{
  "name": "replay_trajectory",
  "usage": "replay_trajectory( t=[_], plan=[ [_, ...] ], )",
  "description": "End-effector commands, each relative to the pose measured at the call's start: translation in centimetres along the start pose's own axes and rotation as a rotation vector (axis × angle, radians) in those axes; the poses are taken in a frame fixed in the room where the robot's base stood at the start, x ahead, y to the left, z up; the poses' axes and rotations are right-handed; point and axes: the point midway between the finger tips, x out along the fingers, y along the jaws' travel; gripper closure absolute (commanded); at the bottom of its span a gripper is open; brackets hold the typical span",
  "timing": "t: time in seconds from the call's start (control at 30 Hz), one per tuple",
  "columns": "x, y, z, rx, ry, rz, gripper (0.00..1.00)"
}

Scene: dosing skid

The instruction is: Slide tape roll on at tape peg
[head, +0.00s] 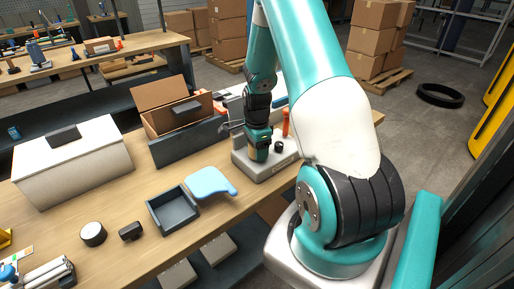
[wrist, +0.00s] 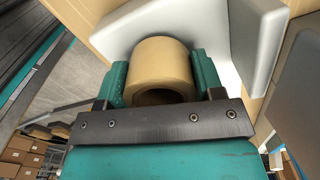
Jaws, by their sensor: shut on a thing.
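The tape roll (wrist: 160,67) is a tan ring with a round hole, seen in the wrist view between the two teal fingers. My gripper (wrist: 160,80) is shut on it, one finger on each side. The roll is mostly hidden there by my gripper. I cannot make out the tape peg for certain in either view, nor whether the roll touches it. An upright grey panel (wrist: 255,35) is close to the roll's right in the wrist view.
An orange upright part (head: 285,122) and a small black knob (head: 279,147) stand on the base plate near my gripper. A dark tray (head: 151,219), a light blue flat piece (head: 210,183) and an open cardboard box (head: 165,100) are on the bench to the left.

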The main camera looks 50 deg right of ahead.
Motion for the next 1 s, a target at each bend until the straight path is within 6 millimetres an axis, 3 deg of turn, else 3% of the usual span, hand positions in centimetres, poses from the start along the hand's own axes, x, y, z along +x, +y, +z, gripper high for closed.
replay_trajectory(
  t=[0.37,0.4,0.5,0.83,1.0],
  plan=[
    [1.0,0.0,0.0,0.0,0.0,-0.001,0.62],
    [0.9,0.0,0.0,0.0,0.0,-0.001,0.32],
    [0.9,0.0,0.0,0.0,0.0,-0.001,0.09],
    [0.6,0.0,0.0,0.0,0.0,-0.002,0.09],
    [-1.6,-0.2,0.0,0.0,0.001,-0.007,0.09]
  ],
)
